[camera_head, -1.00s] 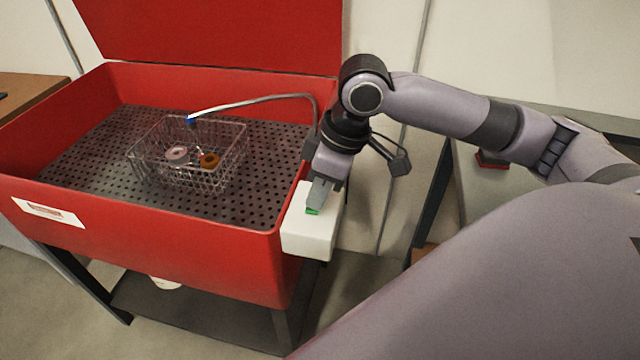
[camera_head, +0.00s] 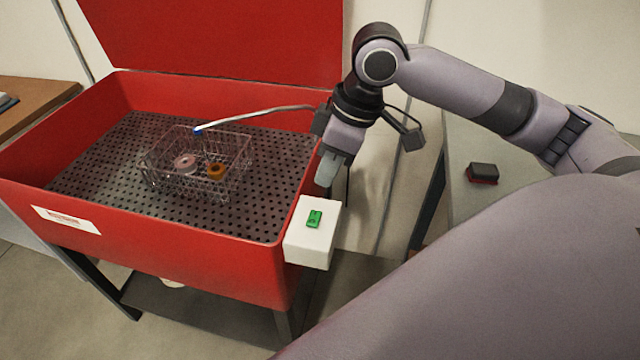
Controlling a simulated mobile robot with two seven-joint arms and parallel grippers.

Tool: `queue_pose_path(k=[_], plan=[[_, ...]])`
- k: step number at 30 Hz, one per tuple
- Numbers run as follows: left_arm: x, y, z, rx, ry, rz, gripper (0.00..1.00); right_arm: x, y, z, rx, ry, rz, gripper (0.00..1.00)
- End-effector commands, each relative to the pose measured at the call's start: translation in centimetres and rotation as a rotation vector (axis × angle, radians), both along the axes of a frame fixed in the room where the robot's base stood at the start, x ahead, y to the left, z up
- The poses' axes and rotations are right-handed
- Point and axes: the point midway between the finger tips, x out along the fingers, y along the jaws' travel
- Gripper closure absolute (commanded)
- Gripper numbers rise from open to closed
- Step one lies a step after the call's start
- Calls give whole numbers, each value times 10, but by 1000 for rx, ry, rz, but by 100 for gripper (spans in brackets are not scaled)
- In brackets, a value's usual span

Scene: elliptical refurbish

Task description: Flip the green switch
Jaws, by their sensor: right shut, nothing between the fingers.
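The green switch (camera_head: 314,218) sits on top of a white box (camera_head: 308,250) fixed at the right front corner of the red wash basin. It is in plain view with nothing over it. My right gripper (camera_head: 326,182) is shut and empty. It points down, just above and behind the switch, apart from it. My left gripper is not in view.
The red basin (camera_head: 170,245) has a perforated floor with a wire basket (camera_head: 215,190) holding a pink ring and an orange ring. A bent hose (camera_head: 255,114) with a blue tip reaches over the basket. A dark block (camera_head: 482,173) lies on the bench at right.

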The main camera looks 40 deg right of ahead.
Motion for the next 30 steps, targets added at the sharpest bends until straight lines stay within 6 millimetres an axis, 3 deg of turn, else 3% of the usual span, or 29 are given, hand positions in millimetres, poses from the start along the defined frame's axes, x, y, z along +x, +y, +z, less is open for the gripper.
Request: queue_pose_path(k=[3,9,30], plan=[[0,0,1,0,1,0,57,-4,-6,24,-2,-4,-1,100],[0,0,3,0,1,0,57,-8,-10,43,0,-1,0,100],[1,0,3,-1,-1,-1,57,-8,-11,46,-1,0,0,100]])
